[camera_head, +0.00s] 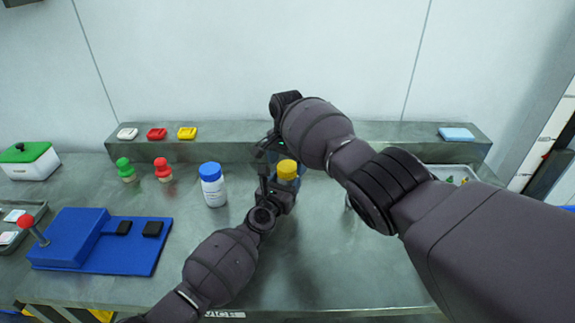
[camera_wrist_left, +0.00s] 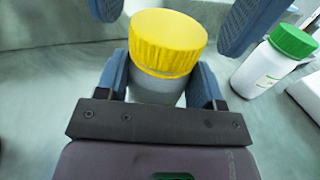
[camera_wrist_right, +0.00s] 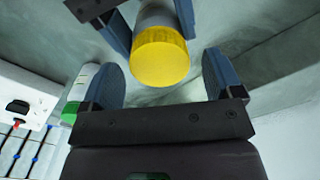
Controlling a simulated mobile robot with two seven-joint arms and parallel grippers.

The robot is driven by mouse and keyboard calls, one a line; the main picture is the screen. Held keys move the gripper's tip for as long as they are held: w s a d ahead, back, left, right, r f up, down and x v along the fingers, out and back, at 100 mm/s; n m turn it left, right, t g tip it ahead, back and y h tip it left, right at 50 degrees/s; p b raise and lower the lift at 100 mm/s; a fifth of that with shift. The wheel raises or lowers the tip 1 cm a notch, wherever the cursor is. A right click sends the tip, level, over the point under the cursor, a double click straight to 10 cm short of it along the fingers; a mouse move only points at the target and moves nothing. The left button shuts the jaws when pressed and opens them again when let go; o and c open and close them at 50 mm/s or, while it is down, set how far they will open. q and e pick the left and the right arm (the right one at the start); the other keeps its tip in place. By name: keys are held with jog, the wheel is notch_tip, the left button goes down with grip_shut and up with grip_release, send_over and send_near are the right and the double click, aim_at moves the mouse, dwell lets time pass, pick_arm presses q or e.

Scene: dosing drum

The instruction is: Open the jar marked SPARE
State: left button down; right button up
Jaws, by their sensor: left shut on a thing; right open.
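A jar with a yellow ribbed lid (camera_head: 287,171) stands at the middle of the bench; its marking is hidden. My left gripper (camera_wrist_left: 160,85) is shut around the pale body of this jar, below the lid (camera_wrist_left: 166,42). My right gripper (camera_wrist_right: 162,80) is open, above the jar, with its fingers apart on either side of the yellow lid (camera_wrist_right: 160,58) and a gap to it. A white jar with a blue lid (camera_head: 213,186) stands to the left. A white jar with a green lid (camera_wrist_left: 272,62) stands nearby; my right arm mostly hides it in the head view. No marking is readable.
A blue board (camera_head: 105,243) with a red-knobbed lever lies at the left. Small green (camera_head: 125,169) and red (camera_head: 162,169) knobbed pieces stand behind it. A raised ledge (camera_head: 230,144) runs along the back. A white box with a green lid (camera_head: 30,160) is far left. The front middle bench is clear.

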jog(key=shift+r, duration=1.55)
jog(key=shift+c, duration=0.2)
jog(key=shift+s+a+r, duration=0.1)
jog(key=shift+a+r, duration=0.05)
jog(key=shift+a, duration=0.25)
jog(key=shift+c, duration=0.2)
jog(key=shift+a+r+m+y, duration=0.5)
jog(key=shift+a+r+m, duration=0.2)
jog(key=shift+a+r, duration=0.2)
jog(key=shift+d+r+m, duration=0.2)
jog(key=shift+r+m, duration=0.15)
jog(key=shift+m, duration=0.25)
jog(key=shift+d+r+m, duration=0.2)
jog(key=shift+d+m, duration=0.1)
jog(key=shift+m, duration=0.4)
jog(key=shift+d+r+m+h, duration=0.2)
jog(key=shift+d+m+h, duration=0.2)
jog(key=shift+d+m, duration=0.45)
jog(key=shift+m, duration=0.55)
jog(key=shift+f, duration=4)
